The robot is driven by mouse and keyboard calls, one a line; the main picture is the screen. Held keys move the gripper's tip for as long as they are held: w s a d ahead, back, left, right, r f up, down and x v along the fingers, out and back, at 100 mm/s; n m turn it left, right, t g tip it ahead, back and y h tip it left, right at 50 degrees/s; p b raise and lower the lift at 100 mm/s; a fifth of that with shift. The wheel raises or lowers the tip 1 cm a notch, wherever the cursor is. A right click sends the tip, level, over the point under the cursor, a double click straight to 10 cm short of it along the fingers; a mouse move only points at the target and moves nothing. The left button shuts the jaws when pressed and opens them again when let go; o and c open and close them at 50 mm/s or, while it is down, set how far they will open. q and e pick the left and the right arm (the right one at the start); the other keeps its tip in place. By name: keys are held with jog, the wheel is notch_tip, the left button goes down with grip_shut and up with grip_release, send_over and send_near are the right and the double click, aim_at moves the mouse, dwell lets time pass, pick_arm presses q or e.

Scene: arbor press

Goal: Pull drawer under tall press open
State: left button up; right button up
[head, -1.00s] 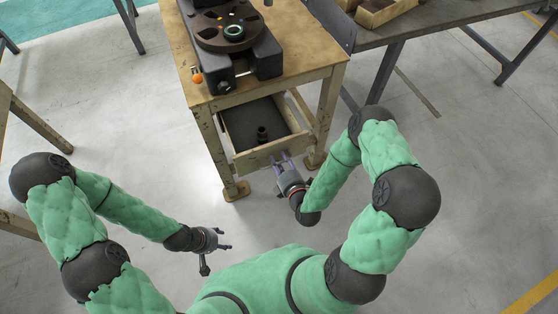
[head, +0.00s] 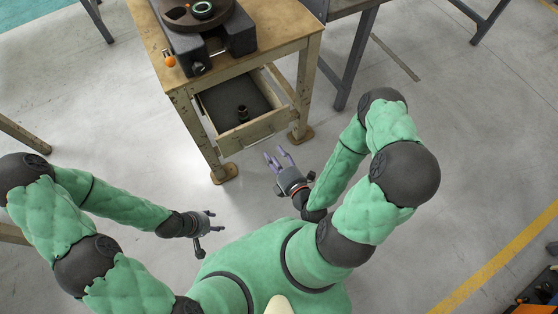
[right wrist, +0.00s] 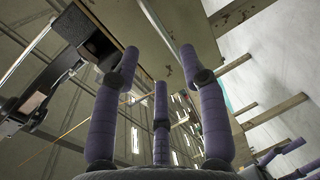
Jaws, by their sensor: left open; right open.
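The drawer (head: 256,133) under the press table hangs pulled out toward me, its inside showing. The dark press (head: 206,40) sits on the table top above. My right gripper (head: 280,160) is open and empty, just in front of the drawer and apart from it. Its spread purple fingers also show in the right wrist view (right wrist: 160,75), with nothing between them. My left gripper (head: 211,220) is open and empty, low at the left, away from the table.
The wooden press table (head: 288,43) has legs on both sides of the drawer. An orange knob (head: 170,61) is at the press's left front. A grey bench (head: 345,10) stands behind right. The floor (head: 440,130) at right is clear.

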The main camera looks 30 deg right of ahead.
jog(key=shift+v, duration=1.1)
jog(key=w+a+f+m+g+y, duration=0.1)
jog(key=a+f+m+g+y, duration=0.25)
jog(key=f+m+g, duration=0.55)
jog(key=s+a+f+m+g, duration=0.4)
jog(key=s+a+m+g, duration=0.1)
jog(key=m, duration=0.6)
jog(key=shift+s+a+m+g, duration=0.4)
jog(key=shift+s+g, duration=0.15)
jog(key=shift+g, duration=0.05)
